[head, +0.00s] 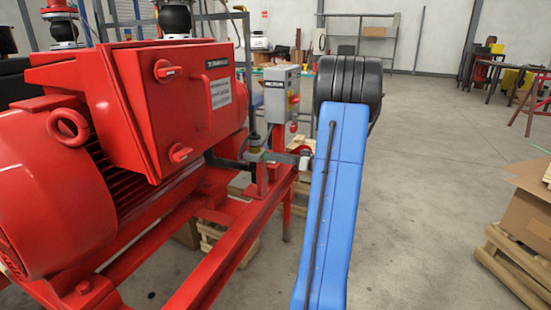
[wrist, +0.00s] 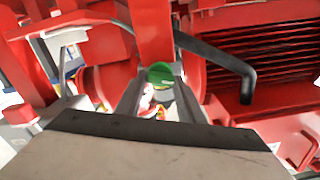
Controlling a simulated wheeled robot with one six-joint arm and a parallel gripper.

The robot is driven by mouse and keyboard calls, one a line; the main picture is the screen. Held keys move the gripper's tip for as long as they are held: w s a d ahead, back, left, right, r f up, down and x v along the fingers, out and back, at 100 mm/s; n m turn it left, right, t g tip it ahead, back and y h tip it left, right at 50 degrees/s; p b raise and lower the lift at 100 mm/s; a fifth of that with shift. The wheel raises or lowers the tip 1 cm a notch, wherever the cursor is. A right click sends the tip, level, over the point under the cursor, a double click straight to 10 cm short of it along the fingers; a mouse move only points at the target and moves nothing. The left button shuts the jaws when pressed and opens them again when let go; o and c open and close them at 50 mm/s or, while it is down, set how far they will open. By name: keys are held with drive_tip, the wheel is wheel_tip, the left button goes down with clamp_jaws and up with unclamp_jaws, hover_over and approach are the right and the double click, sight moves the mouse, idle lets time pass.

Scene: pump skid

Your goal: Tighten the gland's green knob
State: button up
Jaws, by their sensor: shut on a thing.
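The green knob (wrist: 160,73) shows near the middle of the wrist view. My gripper (wrist: 162,82) has one finger on each side of it and is shut on it. Below the knob, between the fingers, are small yellow, white and red parts that I cannot make out clearly. In the head view my blue arm reaches beside the red pump skid (head: 215,280). The knob cannot be made out there.
A large red motor (head: 50,185) with a red box (head: 170,95) fills the left. A grey control box (head: 282,93) stands behind the work area. A black bent pipe (wrist: 225,60) runs close right of the fingers. Cardboard boxes (head: 530,195) on a pallet stand right. Floor between is clear.

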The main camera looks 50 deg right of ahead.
drive_tip(key=m, duration=2)
drive_tip(key=shift+d+f, duration=0.15)
drive_tip(key=shift+f, duration=0.15)
drive_tip(key=shift+m, duration=0.4)
drive_tip(key=o, duration=1.1)
drive_tip(key=shift+c, duration=0.2)
drive_tip(key=v, duration=1.7)
drive_tip(key=shift+s, duration=0.2)
